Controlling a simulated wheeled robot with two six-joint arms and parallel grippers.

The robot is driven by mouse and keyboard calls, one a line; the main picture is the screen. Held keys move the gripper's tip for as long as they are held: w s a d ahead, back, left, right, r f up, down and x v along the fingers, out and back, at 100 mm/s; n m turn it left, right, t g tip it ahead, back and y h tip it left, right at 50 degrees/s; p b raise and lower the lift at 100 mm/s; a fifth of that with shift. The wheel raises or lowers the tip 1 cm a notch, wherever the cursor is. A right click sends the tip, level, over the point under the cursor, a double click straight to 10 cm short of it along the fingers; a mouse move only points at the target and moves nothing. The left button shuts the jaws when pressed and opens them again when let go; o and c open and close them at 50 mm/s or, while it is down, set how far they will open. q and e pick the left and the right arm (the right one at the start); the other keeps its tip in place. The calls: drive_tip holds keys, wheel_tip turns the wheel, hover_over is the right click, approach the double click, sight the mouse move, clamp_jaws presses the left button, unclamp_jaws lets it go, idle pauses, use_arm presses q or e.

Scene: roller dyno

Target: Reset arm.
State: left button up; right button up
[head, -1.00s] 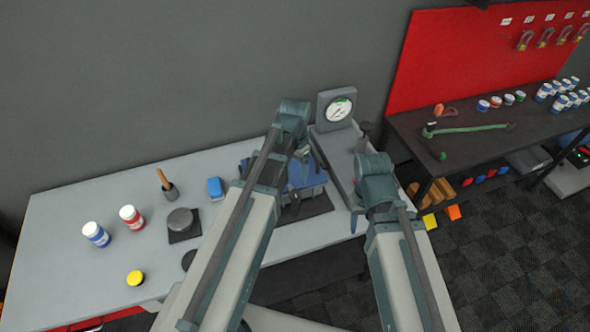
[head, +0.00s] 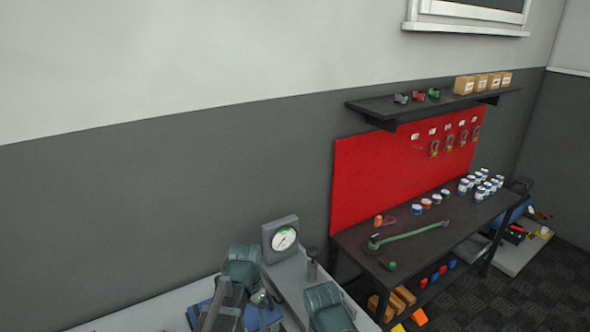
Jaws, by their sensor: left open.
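My left arm comes up from the bottom edge in the head view. My left gripper (head: 264,299) is small and partly hidden beside its teal joint, just above a blue item (head: 262,318) on the grey bench. It is open, and I see nothing between its fingers. A teal joint of my right arm (head: 328,306) shows at the bottom, to the right of the left arm. The right gripper itself is out of sight.
A dial gauge (head: 281,238) stands at the back of the grey bench (head: 150,312), close to both arms. A dark workbench (head: 430,243) with a green wrench (head: 408,234) stands to the right. A red pegboard (head: 375,178) and a shelf (head: 440,104) are on the wall.

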use_arm(q)
drive_tip(key=s+d+f+n+b, duration=0.1)
drive_tip(key=s+d+f+b, duration=0.3)
drive_tip(key=s+f+b, duration=0.1)
drive_tip(key=s+d+f+n+y+b, duration=0.1)
drive_tip(key=s+d+f+b, duration=0.3)
drive_tip(key=s+f+b, duration=0.2)
wheel_tip(320, 180, down, 2)
drive_tip(key=shift+s+d+f, duration=0.1)
drive_tip(key=shift+s+d, duration=0.1)
drive_tip(key=shift+s, duration=0.15)
